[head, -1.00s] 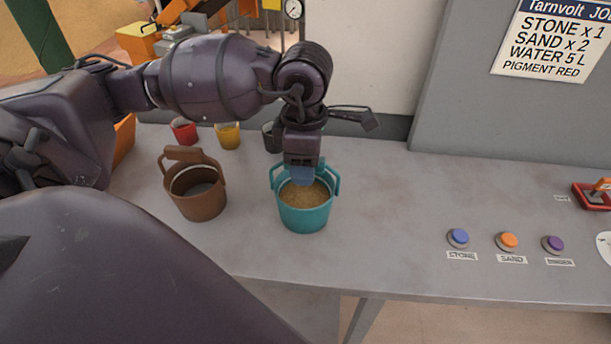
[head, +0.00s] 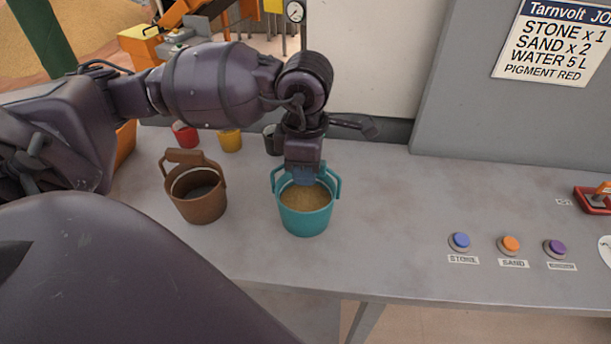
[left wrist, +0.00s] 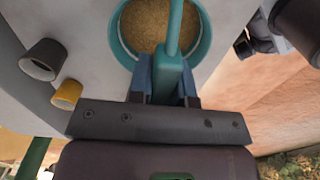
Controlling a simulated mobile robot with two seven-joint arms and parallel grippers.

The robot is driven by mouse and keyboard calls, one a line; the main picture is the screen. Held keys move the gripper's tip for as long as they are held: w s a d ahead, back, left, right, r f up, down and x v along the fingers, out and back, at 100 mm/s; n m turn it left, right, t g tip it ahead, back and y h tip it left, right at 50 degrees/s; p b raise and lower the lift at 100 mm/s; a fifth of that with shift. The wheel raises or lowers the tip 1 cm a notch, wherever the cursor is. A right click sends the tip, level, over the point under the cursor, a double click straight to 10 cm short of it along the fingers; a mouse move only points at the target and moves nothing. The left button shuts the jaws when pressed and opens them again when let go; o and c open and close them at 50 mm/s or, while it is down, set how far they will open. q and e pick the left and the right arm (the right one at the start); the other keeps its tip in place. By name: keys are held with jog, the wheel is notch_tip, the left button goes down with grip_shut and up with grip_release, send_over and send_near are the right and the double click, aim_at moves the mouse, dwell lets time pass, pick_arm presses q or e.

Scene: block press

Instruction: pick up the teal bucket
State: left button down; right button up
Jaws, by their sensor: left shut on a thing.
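The teal bucket (head: 306,219) stands upright on the grey bench, with tan sandy material inside. Its handle stands up from the rim. In the head view my left gripper (head: 304,177) is directly above the bucket, pointing down at the handle, and hides part of it. In the left wrist view the bucket (left wrist: 120,42) shows at the top, and my left gripper (left wrist: 165,80) has its blue fingers shut on either side of the teal handle. I cannot make out any gap between bucket and bench. My right gripper is not seen.
A brown bucket (head: 200,207) stands just left of the teal one. Red (head: 185,135), yellow (head: 230,140) and dark (head: 272,140) cups stand behind. Labelled buttons (head: 510,244) and a red lever (head: 596,198) are at right. The bench between is clear.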

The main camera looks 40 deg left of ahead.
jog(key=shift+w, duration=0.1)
pick_arm(q)
jog(key=shift+r, duration=0.45)
notch_tip(320, 180, up, 24)
jog(key=p, duration=0.4)
jog(key=shift+r+p, duration=0.15)
jog(key=shift+p, duration=0.25)
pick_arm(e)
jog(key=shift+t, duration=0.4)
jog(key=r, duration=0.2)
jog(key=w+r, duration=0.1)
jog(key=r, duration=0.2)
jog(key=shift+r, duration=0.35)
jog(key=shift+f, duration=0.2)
